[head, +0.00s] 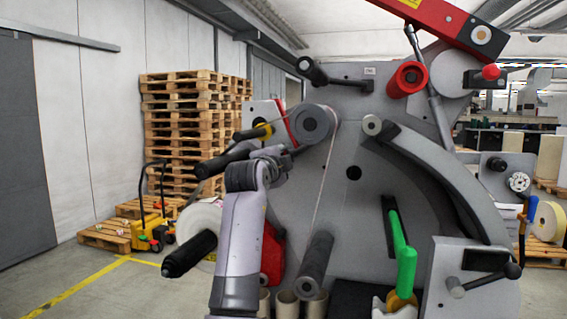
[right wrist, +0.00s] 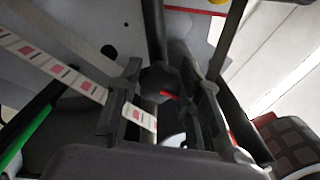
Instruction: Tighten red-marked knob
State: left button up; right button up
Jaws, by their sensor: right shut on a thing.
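The red-marked knob (right wrist: 157,82) is dark and round, with a short red stripe, and sits between the fingers of my right gripper (right wrist: 164,112) in the right wrist view. The fingers stand on both sides of it and are shut on it. In the head view my right arm rises from below, and my right gripper (head: 277,162) is at the left part of the grey rewinder (head: 365,215), partly hidden by my wrist. I cannot make out the knob there. My left gripper is not in view.
A printed label strip (right wrist: 55,68) runs close by the fingers. A green handle (head: 403,255), black rollers (head: 190,254) and a red-and-grey arm (head: 440,25) stick out from the machine. Stacked pallets (head: 190,135) and a yellow pallet truck (head: 150,222) stand behind, left.

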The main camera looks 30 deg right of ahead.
jog(key=shift+f, duration=0.2)
dwell(0.4)
jog(key=o, duration=1.2)
jog(key=shift+s+r, duration=0.15)
